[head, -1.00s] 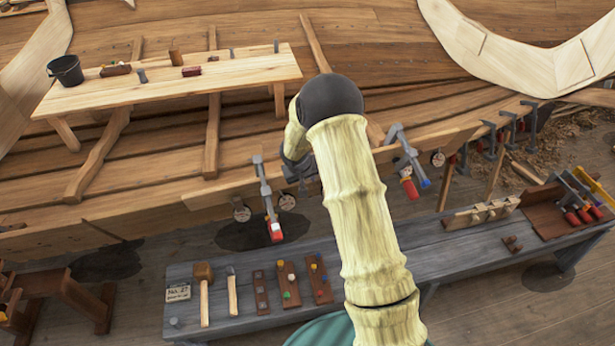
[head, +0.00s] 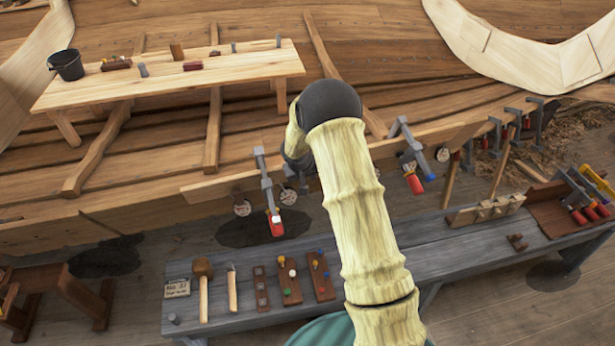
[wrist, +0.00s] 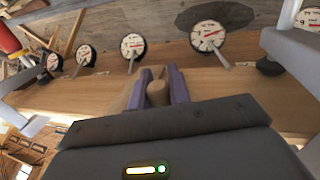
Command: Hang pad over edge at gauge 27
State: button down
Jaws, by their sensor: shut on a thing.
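My gripper (wrist: 157,76) shows in the wrist view with its purple-grey fingers shut on a small tan piece (wrist: 157,94), seemingly the pad. They are over the long plank edge (wrist: 80,97). Whether the piece touches the plank I cannot tell. Several round white dial gauges line the edge, one ahead-left of the fingers (wrist: 132,46) and one ahead-right (wrist: 208,36). Their numbers are unreadable. In the head view my arm hides the fingertips and the pad.
Clamps grip the plank on both sides of my arm, left (head: 268,190) and right (head: 410,158). A grey bench (head: 385,262) below holds a mallet (head: 203,285), blocks and a card (head: 177,288). A pale table (head: 150,82) with a bucket (head: 67,64) stands behind.

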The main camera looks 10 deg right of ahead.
jog(key=shift+f+b, duration=0.25)
jog(key=shift+b, duration=0.05)
jog(key=c, duration=1.2)
grip_release()
jog(key=shift+w, duration=0.1)
jog(key=shift+c, duration=0.2)
jog(key=shift+r, duration=0.1)
jog(key=b+v, duration=0.3)
jog(key=v, duration=1.4)
jog(key=shift+r, duration=0.15)
